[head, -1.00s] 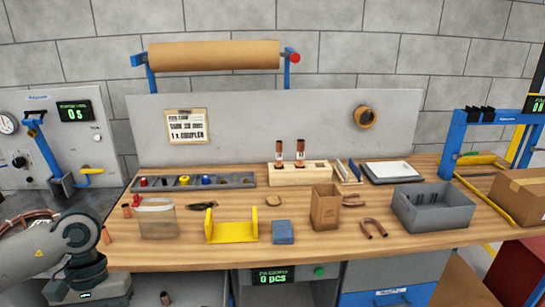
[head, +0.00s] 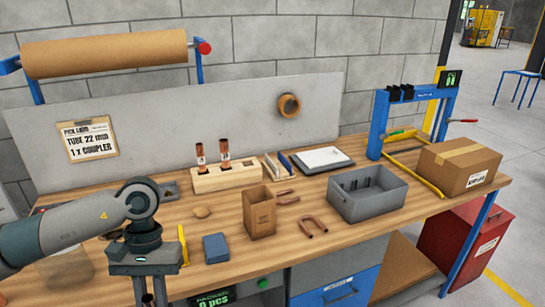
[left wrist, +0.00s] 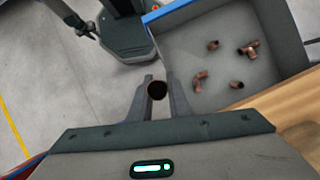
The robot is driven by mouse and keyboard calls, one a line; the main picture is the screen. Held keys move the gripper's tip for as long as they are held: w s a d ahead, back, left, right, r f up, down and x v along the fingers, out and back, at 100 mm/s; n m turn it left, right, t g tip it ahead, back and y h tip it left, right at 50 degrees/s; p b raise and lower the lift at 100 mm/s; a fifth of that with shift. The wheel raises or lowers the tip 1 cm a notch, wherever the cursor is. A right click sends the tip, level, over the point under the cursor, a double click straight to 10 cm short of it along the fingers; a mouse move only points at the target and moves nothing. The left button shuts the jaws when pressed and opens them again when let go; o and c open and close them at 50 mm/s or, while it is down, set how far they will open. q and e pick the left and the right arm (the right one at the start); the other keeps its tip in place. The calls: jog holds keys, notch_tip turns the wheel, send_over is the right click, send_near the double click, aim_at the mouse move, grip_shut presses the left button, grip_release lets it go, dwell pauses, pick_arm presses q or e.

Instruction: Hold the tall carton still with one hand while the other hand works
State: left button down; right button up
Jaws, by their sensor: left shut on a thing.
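The tall carton (head: 259,214) is brown, open at the top and upright on the bench in the head view. No gripper touches it. My left gripper (head: 149,297) points down at the bench's front edge, left of the carton and nearer to me. In the left wrist view my left gripper (left wrist: 158,92) is shut on a small copper piece (left wrist: 157,89), seen end-on as a dark round opening with a copper rim. How long the piece is cannot be told. My right gripper is in neither current view.
The left wrist view shows a grey container (left wrist: 235,75) holding several copper fittings.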

pick_arm(q)
jog(key=shift+w+d, duration=0.35)
